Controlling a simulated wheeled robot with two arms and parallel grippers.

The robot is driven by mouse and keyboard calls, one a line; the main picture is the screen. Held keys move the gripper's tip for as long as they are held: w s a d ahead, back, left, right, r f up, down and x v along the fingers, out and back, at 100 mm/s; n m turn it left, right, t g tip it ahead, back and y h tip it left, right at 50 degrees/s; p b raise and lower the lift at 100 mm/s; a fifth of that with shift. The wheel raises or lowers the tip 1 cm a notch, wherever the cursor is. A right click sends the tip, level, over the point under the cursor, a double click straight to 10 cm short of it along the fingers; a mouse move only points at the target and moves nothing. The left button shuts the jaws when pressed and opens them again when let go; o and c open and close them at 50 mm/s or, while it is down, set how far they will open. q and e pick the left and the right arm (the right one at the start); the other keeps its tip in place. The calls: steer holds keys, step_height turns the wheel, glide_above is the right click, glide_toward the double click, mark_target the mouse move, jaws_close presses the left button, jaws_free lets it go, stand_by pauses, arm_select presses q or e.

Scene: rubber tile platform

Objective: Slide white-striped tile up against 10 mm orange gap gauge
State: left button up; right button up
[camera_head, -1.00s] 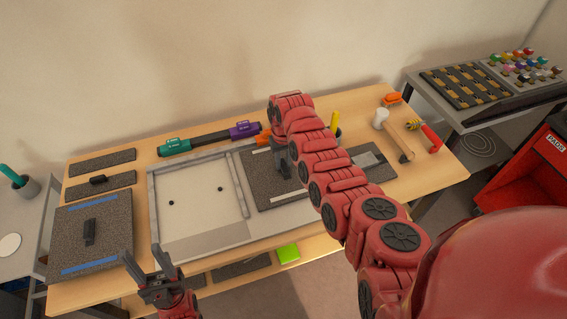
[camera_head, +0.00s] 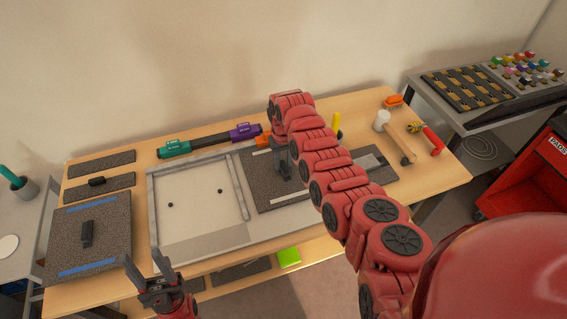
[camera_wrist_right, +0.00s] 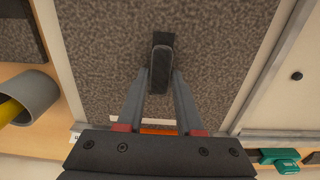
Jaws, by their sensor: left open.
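The white-striped tile (camera_head: 262,182) is a dark speckled slab right of the white bed, with a white stripe near its front edge. It fills the middle of the right wrist view (camera_wrist_right: 105,60), a black handle (camera_wrist_right: 162,62) standing on it. My right gripper (camera_head: 283,168) has its fingers against both sides of this handle. The orange gap gauge (camera_head: 264,138) is at the tile's far edge; an orange strip (camera_wrist_right: 158,131) shows between the fingers in the wrist view. Whether tile and gauge touch is unclear. My left gripper (camera_head: 146,260) is open and empty at the table's front edge.
A grey-framed bed (camera_head: 205,225) with two black dots lies left of the tile. A blue-striped tile (camera_head: 105,230) is at the left. A mallet (camera_head: 395,135) is at the right. My right arm covers part of the bench.

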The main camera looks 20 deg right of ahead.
mark_target(283, 164)
steer(key=o, duration=0.4)
steer(key=shift+f, duration=0.1)
step_height(283, 164, up, 8)
steer(key=shift+b, duration=1.15)
step_height(283, 164, up, 10)
steer(key=shift+f+p, duration=0.25)
steer(key=shift+p, duration=0.05)
